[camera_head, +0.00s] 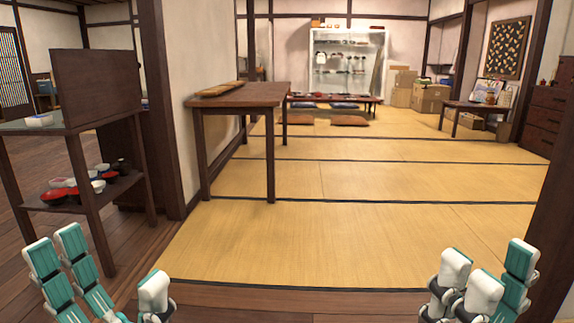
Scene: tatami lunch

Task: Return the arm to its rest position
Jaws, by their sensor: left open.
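My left gripper (113,262) is at the lower left corner, with teal-and-white fingers pointing up. Its fingers are spread wide, with a clear gap and nothing between them. My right gripper (489,256) is at the lower right, also with its fingers pointing up. Its fingertips are apart, with floor showing between them and no object held. The arms behind both grippers are mostly out of the picture.
A dark shelf (88,185) with bowls stands close on the left. A wooden table (250,96) stands beyond it by the wall. A dark post (552,235) rises at the right. The tatami floor (330,235) ahead is clear. Boxes (430,98) and a low table stand far back.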

